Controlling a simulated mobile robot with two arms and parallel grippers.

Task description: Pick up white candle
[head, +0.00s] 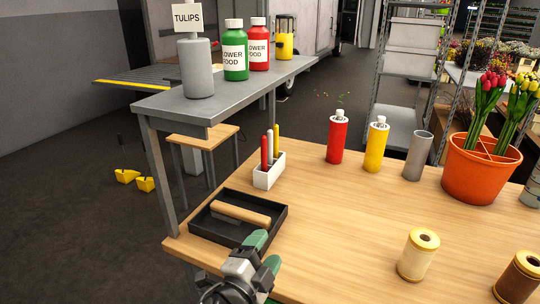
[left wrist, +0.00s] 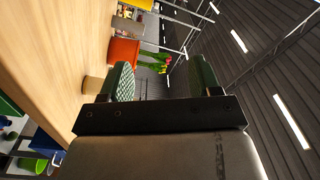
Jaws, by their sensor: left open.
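I see no thing that is clearly a white candle. The palest upright cylinder on the wooden table (head: 330,225) is a cream one (head: 418,254) with a hole in its top, which looks like a spool. My left gripper (head: 265,252) is at the table's front left, just in front of the black tray and well left of the cream cylinder. In the left wrist view, its two green-padded fingers (left wrist: 163,80) stand apart with nothing between them. A tan cylinder (left wrist: 93,85) shows past them. My right gripper is out of view.
The black tray (head: 205,232) holds a tan roll (head: 240,214). Behind it stand a white holder (head: 268,176), a red bottle (head: 337,138), a yellow bottle (head: 377,146), a grey cylinder (head: 418,155) and an orange tulip pot (head: 475,175). A brown spool (head: 518,278) is at right. The table's middle is clear.

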